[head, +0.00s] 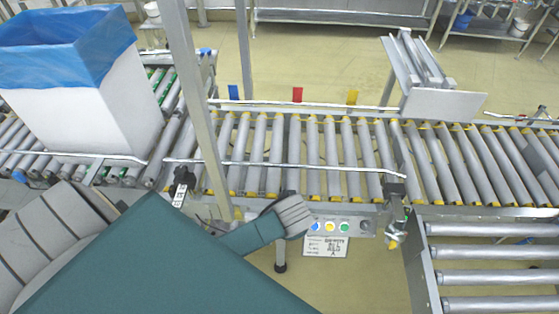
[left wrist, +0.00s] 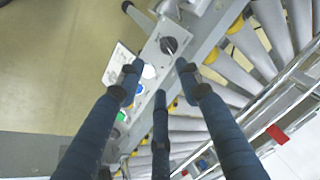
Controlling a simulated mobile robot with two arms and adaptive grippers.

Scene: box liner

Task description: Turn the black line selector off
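The black line selector (left wrist: 168,45) is a round dark knob with a light handle mark on a grey control panel in the left wrist view. It lies just beyond my left gripper (left wrist: 157,69), whose dark blue fingers are spread open with nothing between them. Whether a fingertip touches the panel cannot be told. In the head view my left gripper (head: 293,215) is at the left end of the panel (head: 355,228) and hides the selector. My right gripper is not in view.
White (left wrist: 148,71), blue (head: 316,227), yellow (head: 329,227) and green (head: 344,227) buttons sit along the panel. A label sheet (head: 325,246) hangs below. A roller conveyor (head: 330,150) runs behind. A white box with blue liner (head: 85,110) stands at left.

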